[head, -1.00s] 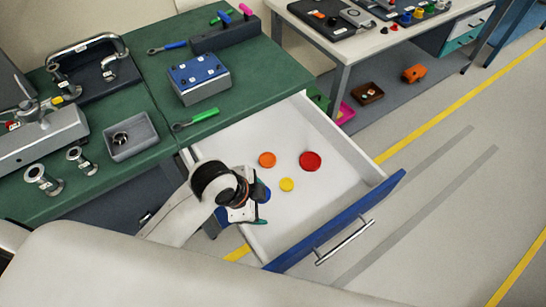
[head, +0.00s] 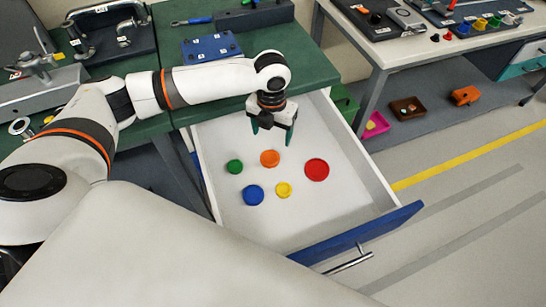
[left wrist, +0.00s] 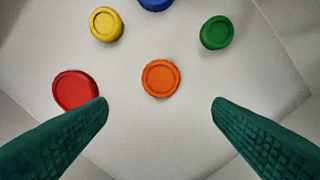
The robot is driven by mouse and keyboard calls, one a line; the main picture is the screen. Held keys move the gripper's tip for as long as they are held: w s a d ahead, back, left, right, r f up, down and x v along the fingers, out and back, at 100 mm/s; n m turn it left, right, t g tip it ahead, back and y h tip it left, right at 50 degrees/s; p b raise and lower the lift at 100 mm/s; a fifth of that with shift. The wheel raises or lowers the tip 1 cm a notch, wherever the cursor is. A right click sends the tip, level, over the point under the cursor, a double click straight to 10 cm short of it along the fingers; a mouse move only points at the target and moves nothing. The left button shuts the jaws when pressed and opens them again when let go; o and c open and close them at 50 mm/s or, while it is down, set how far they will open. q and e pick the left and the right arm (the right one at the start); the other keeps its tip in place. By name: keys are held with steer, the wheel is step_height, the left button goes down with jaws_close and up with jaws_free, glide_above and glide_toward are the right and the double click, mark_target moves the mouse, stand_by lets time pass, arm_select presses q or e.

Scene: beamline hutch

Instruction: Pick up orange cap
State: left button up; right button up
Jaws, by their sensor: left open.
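The orange cap (head: 270,158) is a small round disc lying flat in the open white drawer (head: 345,212). In the left wrist view the orange cap (left wrist: 161,79) lies ahead of the fingertips, centred between them across the picture. My left gripper (head: 270,128) is open and empty, pointing down above the drawer on the desk side of the orange cap. Its two green fingers (left wrist: 159,101) are spread wide and touch no cap, though the left fingertip overlaps the red cap's edge in the wrist view. My right gripper is in neither view.
Around it in the drawer lie a green cap (head: 235,166), a blue cap (head: 253,195), a yellow cap (head: 283,190) and a red cap (head: 317,169). The drawer's walls and blue front (head: 357,234) enclose them. The green bench (head: 300,60) stands behind.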

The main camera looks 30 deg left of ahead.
mark_target(270, 156)
arm_select(q)
step_height(270, 156, down, 4)
steer(key=f, duration=0.3)
steer(key=f+p, duration=0.1)
steer(key=f, duration=0.1)
steer(key=shift+s, duration=0.3)
steer(key=shift+c, duration=0.5)
steer(key=c, duration=0.9)
